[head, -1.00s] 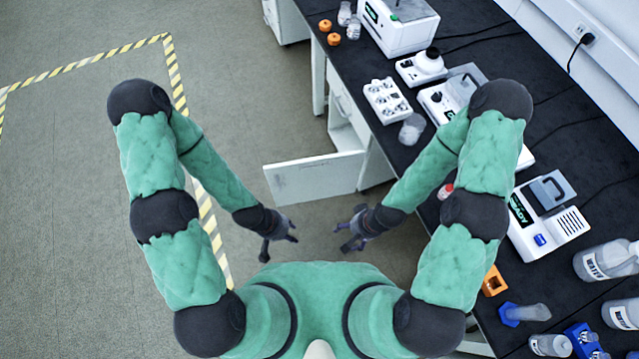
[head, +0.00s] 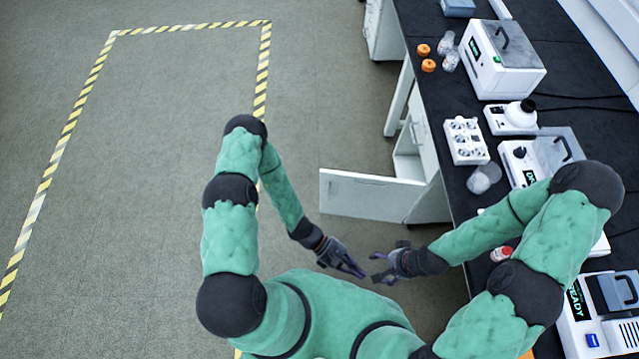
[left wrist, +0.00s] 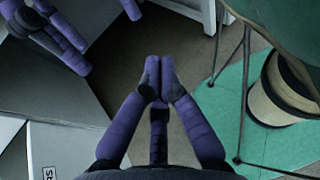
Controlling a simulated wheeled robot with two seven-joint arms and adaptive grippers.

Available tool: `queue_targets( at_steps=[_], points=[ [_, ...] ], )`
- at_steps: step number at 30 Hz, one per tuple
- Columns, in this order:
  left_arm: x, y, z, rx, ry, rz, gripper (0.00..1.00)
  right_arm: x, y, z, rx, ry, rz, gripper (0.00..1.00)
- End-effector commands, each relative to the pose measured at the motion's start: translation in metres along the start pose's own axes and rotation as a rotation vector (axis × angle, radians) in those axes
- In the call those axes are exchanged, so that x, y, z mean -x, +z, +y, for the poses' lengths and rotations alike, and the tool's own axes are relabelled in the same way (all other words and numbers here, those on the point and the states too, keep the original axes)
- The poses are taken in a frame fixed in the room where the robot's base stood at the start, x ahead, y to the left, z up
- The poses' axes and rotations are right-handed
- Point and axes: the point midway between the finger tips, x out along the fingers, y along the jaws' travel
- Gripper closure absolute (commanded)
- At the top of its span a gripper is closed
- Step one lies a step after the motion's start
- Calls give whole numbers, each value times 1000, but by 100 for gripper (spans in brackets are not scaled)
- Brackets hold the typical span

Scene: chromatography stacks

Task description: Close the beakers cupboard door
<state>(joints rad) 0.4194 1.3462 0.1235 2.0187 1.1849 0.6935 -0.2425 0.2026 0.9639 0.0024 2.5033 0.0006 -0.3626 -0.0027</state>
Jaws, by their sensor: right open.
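The white cupboard door (head: 370,195) stands open in the head view, swung out to the left from the cupboard (head: 407,150) under the black bench. Its lettering cannot be read there. My left gripper (head: 352,268) is in front of the door on the robot's side, apart from it. In the left wrist view its purple fingers (left wrist: 158,80) converge at the tips with nothing visible between them; how far they are closed is unclear. My right gripper (head: 380,268) is open and empty close beside the left one. Its purple fingers also show in the left wrist view (left wrist: 50,35).
The black bench (head: 462,185) runs along the right side and holds instruments, a white rack (head: 465,141) and a red-capped bottle (head: 501,254). The floor (head: 180,150) left of the door is clear, with yellow-black tape (head: 70,130) marked on it.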

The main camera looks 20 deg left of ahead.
Motion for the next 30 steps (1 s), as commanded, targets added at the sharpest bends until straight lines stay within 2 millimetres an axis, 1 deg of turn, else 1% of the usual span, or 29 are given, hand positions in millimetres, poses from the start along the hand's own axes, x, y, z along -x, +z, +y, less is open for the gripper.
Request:
queue_targets(
  at_steps=[1, 2, 3, 5, 6, 7, 9, 11, 12, 14, 15, 17, 18, 21, 24, 27, 30],
  points=[
    [-7, -4, 20, 64, 92, -67, 100, -5, 0, 2, 0, 0, 0, 23],
    [-9, -6, 33, 99, 151, -106, 100, -6, 0, 2, 0, 0, 0, 23],
    [-9, -8, 52, 142, 235, -156, 100, -8, 0, 3, 0, 0, 0, 23],
    [-6, -16, 79, 199, 366, -224, 100, -11, 0, 4, 0, 0, 0, 23],
    [-1, -23, 98, 232, 460, -264, 100, -13, 0, 4, 0, 0, 0, 23],
    [4, -29, 111, 256, 531, -293, 100, -14, -1, 5, 0, 0, 0, 23],
    [19, -48, 140, 301, 707, -349, 100, -17, -1, 6, 0, 0, 0, 23],
    [37, -68, 161, 330, 864, -387, 100, -20, -1, 7, 0, 0, 0, 23],
    [50, -82, 172, 345, 972, -406, 100, -22, -1, 8, 0, 0, 0, 23],
    [73, -105, 185, 359, 1138, -424, 100, -25, -1, 9, 0, 0, 0, 23],
    [88, -121, 189, 365, 1248, -429, 100, -27, -1, 10, 0, 0, 0, 23],
    [112, -145, 191, 365, 1408, -424, 100, -29, -1, 10, 0, 0, 0, 23],
    [126, -159, 190, 361, 1506, -416, 100, -31, -1, 11, 0, 0, 0, 23],
    [156, -187, 179, 341, 1716, -380, 100, -34, -1, 12, 0, 0, 0, 23],
    [177, -204, 167, 319, 1857, -341, 100, -36, -1, 13, 0, 0, 0, 23],
    [187, -212, 159, 304, 1930, -317, 100, -36, -1, 13, 0, 0, 0, 23],
    [192, -214, 160, 296, 1953, -309, 100, -37, -2, 13, 0, 0, 0, 23]
  ],
)
